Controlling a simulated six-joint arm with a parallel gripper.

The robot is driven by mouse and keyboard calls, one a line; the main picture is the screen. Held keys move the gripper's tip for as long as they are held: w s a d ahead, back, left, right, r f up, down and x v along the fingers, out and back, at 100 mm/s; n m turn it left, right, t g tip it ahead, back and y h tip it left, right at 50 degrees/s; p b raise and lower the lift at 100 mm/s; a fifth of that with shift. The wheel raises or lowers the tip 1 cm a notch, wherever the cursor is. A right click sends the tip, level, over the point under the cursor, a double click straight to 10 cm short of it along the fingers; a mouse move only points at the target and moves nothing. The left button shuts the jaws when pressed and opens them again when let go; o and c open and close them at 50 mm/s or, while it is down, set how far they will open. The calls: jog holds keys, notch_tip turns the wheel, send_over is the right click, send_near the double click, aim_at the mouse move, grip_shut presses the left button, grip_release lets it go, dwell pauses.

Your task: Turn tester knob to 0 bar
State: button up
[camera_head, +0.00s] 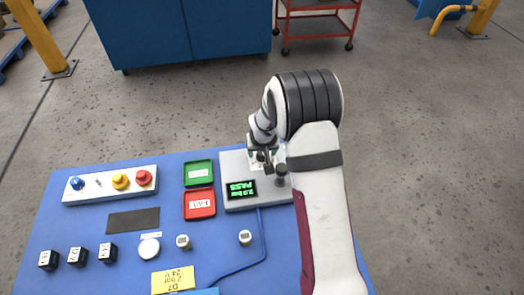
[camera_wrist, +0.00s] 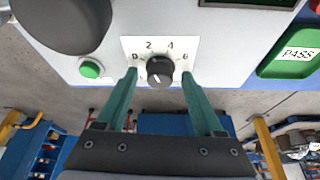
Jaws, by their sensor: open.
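The tester (camera_head: 235,163) is a grey box at the back right of the blue table. Its dark display (camera_head: 241,190) shows green upside-down text, PASS with a bar value that looks like 1.9. In the wrist view, the tester knob (camera_wrist: 160,68) is round and dark, on a white scale plate (camera_wrist: 135,44) marked 0, 2, 4, 6. A white mark shows on the knob's lower left. My gripper (camera_wrist: 159,76) is open, with one green finger on either side of the knob and small gaps visible. In the head view my gripper (camera_head: 262,163) partly hides the knob area.
A green button (camera_wrist: 91,68) and a large dark cylinder (camera_wrist: 65,22) stand left of the knob in the wrist view. Green (camera_head: 198,163) and red (camera_head: 199,215) trays lie beside the tester. A button panel (camera_head: 102,190) and small valves (camera_head: 183,241) occupy the table's left and front.

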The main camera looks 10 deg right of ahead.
grip_shut()
dwell(0.4)
jog(key=n, duration=0.2)
jog(key=n+y, duration=0.1)
jog(key=n, duration=0.1)
jog(key=shift+d+y, duration=0.15)
jog(key=shift+y, duration=0.15)
jog(key=shift+d+n+g+y, duration=0.1)
jog(key=shift+n+g+y, duration=0.4)
jog(key=shift+n, duration=1.4)
grip_release()
